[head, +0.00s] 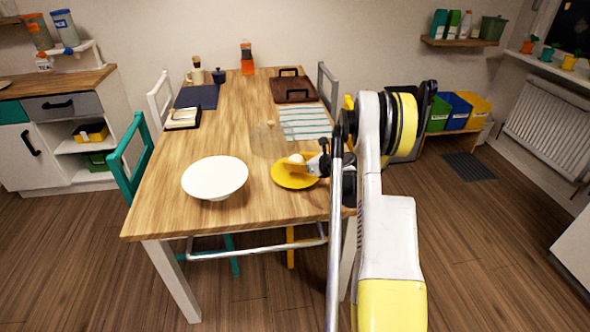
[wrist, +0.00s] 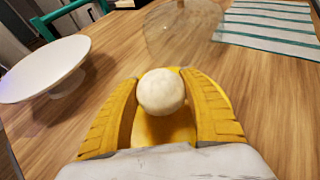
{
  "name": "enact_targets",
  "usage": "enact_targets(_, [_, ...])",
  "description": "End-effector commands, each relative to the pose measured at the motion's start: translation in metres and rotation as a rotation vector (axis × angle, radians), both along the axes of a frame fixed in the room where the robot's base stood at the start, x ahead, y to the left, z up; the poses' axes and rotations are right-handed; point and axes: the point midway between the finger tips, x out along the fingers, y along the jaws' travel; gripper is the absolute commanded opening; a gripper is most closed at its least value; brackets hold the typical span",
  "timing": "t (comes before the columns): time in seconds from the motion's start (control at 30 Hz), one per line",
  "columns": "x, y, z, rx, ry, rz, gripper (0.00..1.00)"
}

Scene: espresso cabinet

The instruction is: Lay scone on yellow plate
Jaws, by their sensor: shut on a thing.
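The scone is a pale, round ball (wrist: 161,92) between the two yellow fingers of my gripper (wrist: 161,98). In the head view the scone (head: 297,158) shows over the yellow plate (head: 284,178), which lies on the wooden table near its right edge. My gripper (head: 301,165) is shut on the scone, coming in from the right. Yellow plate surface (wrist: 165,128) also shows below the scone in the wrist view. I cannot tell whether the scone touches the plate. The arm hides the plate's right part in the head view.
A white raised stand (head: 214,177) is left of the plate. A clear dome (head: 268,140) stands just behind the plate. Bare wood is free at the table's front and middle.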

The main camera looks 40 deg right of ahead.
Motion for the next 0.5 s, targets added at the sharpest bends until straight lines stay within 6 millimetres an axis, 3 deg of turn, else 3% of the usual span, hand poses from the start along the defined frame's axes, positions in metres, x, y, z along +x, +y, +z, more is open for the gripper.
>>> enact_targets(0.03, [0.000, 0.000, -0.014, 0.000, 0.000, 0.000, 0.21])
enact_targets(0.13, [0.000, 0.000, -0.025, 0.000, 0.000, 0.000, 0.21])
enact_targets(0.5, [0.000, 0.000, -0.027, 0.000, 0.000, 0.000, 0.21])
